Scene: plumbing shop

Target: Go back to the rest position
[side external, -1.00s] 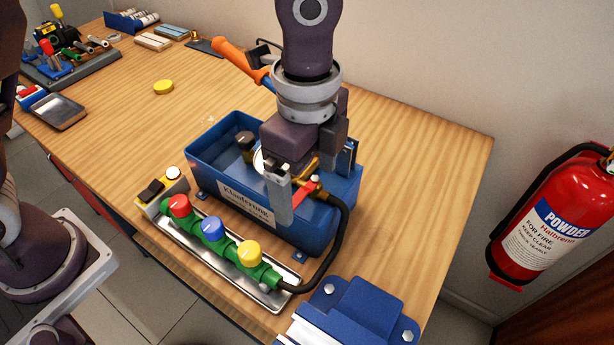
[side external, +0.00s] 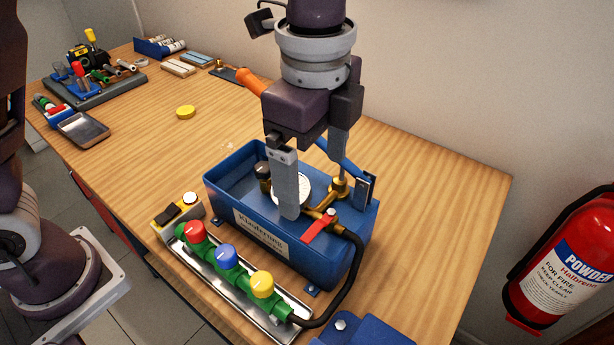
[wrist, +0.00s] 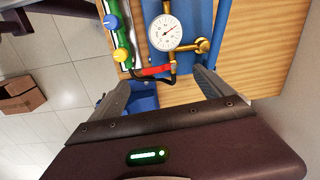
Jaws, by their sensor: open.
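My gripper (side external: 313,193) is open and points down above the blue test pump (side external: 235,165), with its two fingers apart and nothing between them. In the wrist view my gripper (wrist: 160,88) shows both fingers spread, with the pressure gauge (wrist: 164,32) and the red valve lever (wrist: 157,70) beyond them. In the side view one finger partly covers the gauge. The red lever (side external: 318,226) is just below and right of that finger. The pump's orange handle (side external: 258,83) extends behind my gripper.
A green manifold with red, blue and yellow knobs (side external: 228,257) stands on a tray before the pump, joined by a black hose (side external: 345,285). A switch box (side external: 178,213) is at its left. A fire extinguisher (side external: 565,260) hangs at right. The bench right of the pump (side external: 440,190) is clear.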

